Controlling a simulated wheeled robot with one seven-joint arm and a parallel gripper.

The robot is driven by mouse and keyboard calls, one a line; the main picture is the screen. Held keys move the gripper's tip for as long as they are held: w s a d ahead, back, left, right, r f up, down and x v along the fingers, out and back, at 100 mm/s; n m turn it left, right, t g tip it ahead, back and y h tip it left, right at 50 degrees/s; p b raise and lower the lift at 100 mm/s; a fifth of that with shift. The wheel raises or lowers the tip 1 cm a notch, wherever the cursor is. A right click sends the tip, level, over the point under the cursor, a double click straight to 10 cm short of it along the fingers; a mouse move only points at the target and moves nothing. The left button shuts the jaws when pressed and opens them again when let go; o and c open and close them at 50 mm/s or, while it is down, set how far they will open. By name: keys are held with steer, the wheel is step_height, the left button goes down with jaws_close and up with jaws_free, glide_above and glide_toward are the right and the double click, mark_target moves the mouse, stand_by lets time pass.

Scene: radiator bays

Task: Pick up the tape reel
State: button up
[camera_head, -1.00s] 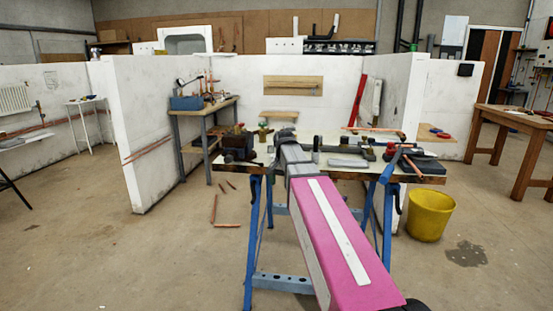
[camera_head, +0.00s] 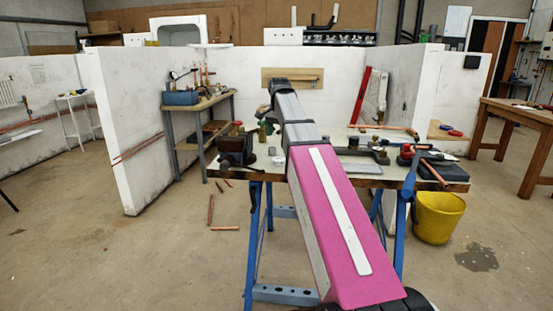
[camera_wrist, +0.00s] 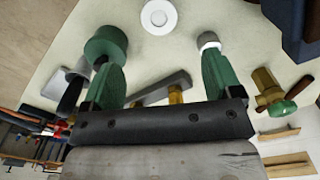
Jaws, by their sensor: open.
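A small white ring with a centre hole, which looks like the tape reel (camera_wrist: 158,16), lies on the pale bench top at the upper edge of the wrist view. My gripper (camera_wrist: 157,60) has two green fingers spread wide apart, with nothing between them touching both. The reel is beyond the fingertips, roughly midway between them. A round green thing (camera_wrist: 106,43) shows at the left fingertip, and a small white-rimmed thing (camera_wrist: 208,39) at the right one. I cannot tell whether the fingers touch these. In the head view my arm hides the gripper, and I cannot make out the reel.
The workbench (camera_head: 355,183) carries a dark vise (camera_head: 237,150) at left and tools at right. In the wrist view a brass valve (camera_wrist: 268,88) lies right of the fingers, and a grey bar (camera_wrist: 160,88) crosses between them. A yellow bucket (camera_head: 438,217) stands right of the bench.

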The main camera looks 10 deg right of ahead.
glide_above(278, 159)
steer(key=f, duration=0.5)
steer(key=shift+w+d+f, duration=0.15)
steer(key=shift+w+f, duration=0.05)
steer(key=shift+f, duration=0.1)
steer(key=shift+s+f, duration=0.15)
steer(key=shift+f, duration=1.15)
steer(key=shift+s+f, duration=0.1)
steer(key=shift+f, duration=1.2)
steer(key=shift+c, duration=0.3)
steer(key=c, duration=0.8)
